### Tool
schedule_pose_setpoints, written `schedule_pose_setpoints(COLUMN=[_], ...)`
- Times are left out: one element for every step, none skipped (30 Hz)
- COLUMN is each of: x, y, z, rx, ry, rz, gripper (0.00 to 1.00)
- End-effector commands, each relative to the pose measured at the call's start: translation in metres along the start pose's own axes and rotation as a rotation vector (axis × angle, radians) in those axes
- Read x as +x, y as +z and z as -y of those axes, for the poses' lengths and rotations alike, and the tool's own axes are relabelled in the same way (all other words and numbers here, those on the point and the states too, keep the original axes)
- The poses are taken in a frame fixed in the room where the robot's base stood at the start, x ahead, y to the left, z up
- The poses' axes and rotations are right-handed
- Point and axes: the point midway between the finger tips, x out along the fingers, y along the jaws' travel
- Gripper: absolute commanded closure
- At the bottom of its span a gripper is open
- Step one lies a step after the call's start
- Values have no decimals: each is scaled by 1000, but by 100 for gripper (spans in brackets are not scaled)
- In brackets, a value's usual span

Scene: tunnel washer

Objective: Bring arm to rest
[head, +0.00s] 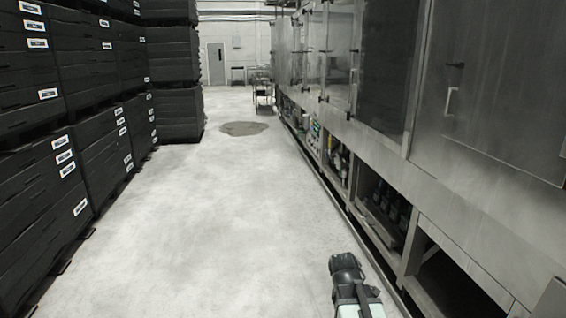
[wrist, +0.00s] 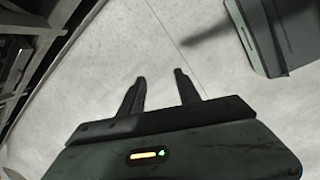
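My gripper (wrist: 160,82) shows in the wrist view with its two dark fingers apart and nothing between them. Pale floor shows between and beyond the fingertips. In the head view, part of my arm, dark on top with a pale section below, shows at the bottom right, beside the base of the washer. The fingers cannot be made out there.
The steel tunnel washer (head: 485,110) runs along the right, with an open lower bay of machinery. Stacks of black crates (head: 45,155) line the left. The pale aisle floor (head: 205,215) between is clear, with a dark patch (head: 244,128) farther on. A metal cart (head: 262,90) stands at the back.

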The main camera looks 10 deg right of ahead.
Motion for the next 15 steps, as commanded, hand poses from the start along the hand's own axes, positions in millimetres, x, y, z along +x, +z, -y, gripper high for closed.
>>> schedule_pose_setpoints(x=[-7,-10,-13,-15,-16,-17,-18,-18,-19,-20,-21,-21,-22,-22,-22], y=[-32,-46,-59,-65,-70,-73,-74,-75,-77,-79,-80,-82,-82,-83,-82], z=[20,29,39,46,51,58,62,65,70,72,75,78,79,80,81], rx=[95,170,271,348,423,525,600,671,762,828,893,977,1039,1101,1184], ry=[-22,-39,-66,-84,-104,-131,-150,-168,-192,-208,-224,-242,-253,-263,-270], rz=[-37,-56,-73,-83,-91,-95,-98,-98,-97,-93,-89,-82,-74,-64,-49], gripper=[60,60,60,60,60,60,60,60,60,60,60,60,60,60,60])
